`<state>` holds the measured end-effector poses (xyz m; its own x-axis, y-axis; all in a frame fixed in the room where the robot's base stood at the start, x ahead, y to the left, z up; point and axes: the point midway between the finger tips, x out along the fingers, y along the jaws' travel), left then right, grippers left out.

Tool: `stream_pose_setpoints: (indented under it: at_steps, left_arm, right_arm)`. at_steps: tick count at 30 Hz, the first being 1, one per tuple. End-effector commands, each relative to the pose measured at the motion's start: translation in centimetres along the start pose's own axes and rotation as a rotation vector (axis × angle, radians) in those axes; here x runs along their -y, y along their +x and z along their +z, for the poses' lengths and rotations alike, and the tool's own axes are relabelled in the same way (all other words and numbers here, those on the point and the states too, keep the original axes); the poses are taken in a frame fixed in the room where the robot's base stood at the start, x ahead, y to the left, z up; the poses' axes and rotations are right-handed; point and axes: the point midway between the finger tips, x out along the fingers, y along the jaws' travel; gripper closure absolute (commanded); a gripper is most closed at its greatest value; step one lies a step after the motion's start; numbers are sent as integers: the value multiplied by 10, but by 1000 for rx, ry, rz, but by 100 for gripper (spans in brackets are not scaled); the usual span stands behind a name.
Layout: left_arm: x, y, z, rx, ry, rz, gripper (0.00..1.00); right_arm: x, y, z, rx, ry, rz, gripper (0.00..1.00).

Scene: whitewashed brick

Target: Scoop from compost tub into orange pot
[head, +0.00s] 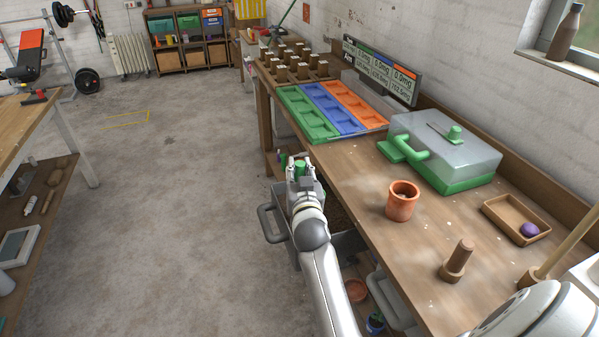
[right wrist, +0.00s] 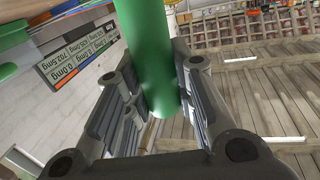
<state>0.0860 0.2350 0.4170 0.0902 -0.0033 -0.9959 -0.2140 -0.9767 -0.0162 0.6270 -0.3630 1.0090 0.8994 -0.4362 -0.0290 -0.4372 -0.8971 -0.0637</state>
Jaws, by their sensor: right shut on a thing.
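The orange pot (head: 403,203) stands upright on the wooden bench. Its inside is mostly hidden from this angle. My right gripper (head: 300,170) is off the bench's left edge, to the left of the pot and apart from it. It is shut on a green handle (head: 301,167). In the right wrist view the green handle (right wrist: 146,50) passes between both fingers. The scoop end is not clearly visible. I cannot make out the compost tub with certainty. My left gripper is not in view.
A clear-lidded green box (head: 450,150), seed trays (head: 345,108) and a display (head: 380,70) stand farther along the bench. A wooden dibber (head: 458,262) and a tray with a purple ball (head: 515,220) are near the pot. The floor (head: 160,200) at left is open.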

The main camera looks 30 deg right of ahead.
Motion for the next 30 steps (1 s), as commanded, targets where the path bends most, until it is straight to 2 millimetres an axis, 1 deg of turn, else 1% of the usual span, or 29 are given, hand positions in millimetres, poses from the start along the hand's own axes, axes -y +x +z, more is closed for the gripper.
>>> stream_pose_setpoints:
  at_steps: [1, 21, 25, 30]
  left_arm:
    - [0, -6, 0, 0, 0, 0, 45]
    - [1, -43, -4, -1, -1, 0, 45]
    - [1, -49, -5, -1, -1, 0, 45]
    - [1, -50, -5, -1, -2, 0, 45]
  right_arm:
    - [1, 0, -8, -4, -8, 0, 100]
    - [3, -1, -54, -24, -113, 2, 100]
    - [4, -2, -61, -27, -132, 2, 100]
    - [4, -2, -64, -29, -143, 3, 100]
